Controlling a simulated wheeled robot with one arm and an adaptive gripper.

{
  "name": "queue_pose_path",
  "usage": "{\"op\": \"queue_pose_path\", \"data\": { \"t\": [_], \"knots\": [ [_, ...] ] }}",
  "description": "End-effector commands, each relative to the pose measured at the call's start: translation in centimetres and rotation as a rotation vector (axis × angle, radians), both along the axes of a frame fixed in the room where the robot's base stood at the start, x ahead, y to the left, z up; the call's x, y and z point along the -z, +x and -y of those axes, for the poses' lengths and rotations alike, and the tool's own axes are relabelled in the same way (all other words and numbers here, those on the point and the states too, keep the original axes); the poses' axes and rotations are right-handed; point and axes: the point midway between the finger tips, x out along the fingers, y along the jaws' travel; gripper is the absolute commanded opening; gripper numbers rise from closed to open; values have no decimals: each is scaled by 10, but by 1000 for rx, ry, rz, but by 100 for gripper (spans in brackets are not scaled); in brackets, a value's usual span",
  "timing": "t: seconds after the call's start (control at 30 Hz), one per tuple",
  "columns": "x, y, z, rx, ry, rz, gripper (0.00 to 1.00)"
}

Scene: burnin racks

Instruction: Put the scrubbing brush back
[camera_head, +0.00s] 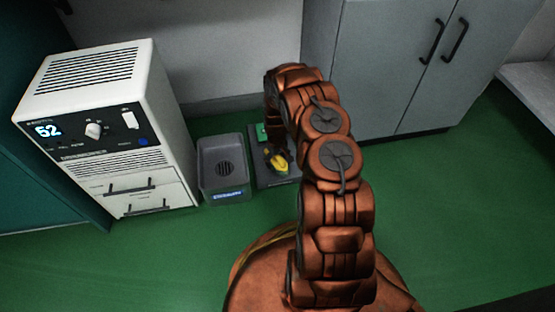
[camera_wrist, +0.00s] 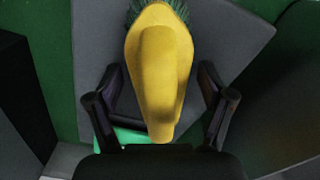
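The scrubbing brush is yellow with dark green bristles. In the wrist view the brush (camera_wrist: 160,65) fills the upper middle, bristles at the top edge and narrow end towards my palm. In the head view the brush (camera_head: 279,163) is small, over a dark grey flat plate (camera_head: 263,179). My gripper (camera_wrist: 159,78) is open, a finger on each side of the brush, with a gap visible on both sides. In the head view my gripper (camera_head: 274,150) is partly hidden by my arm. I cannot tell whether the brush touches the plate.
A grey tray (camera_head: 204,172) with a round grille and blue label stands left of the plate. A green patch (camera_head: 262,132) shows at the plate's back. A white oven unit (camera_head: 165,115) reading 52 is farther left. A grey cabinet (camera_head: 385,75) stands behind. Green floor (camera_head: 455,200) is clear right.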

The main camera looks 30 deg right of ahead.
Motion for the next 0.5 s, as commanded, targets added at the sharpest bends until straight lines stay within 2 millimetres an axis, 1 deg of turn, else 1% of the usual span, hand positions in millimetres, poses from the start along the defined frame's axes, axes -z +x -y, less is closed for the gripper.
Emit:
{"op": "queue_pose_path", "data": {
  "t": [0.37,0.5],
  "knots": [
    [-3,0,0,0,-1,0,82],
    [-15,1,0,0,-2,2,82]
  ]
}}
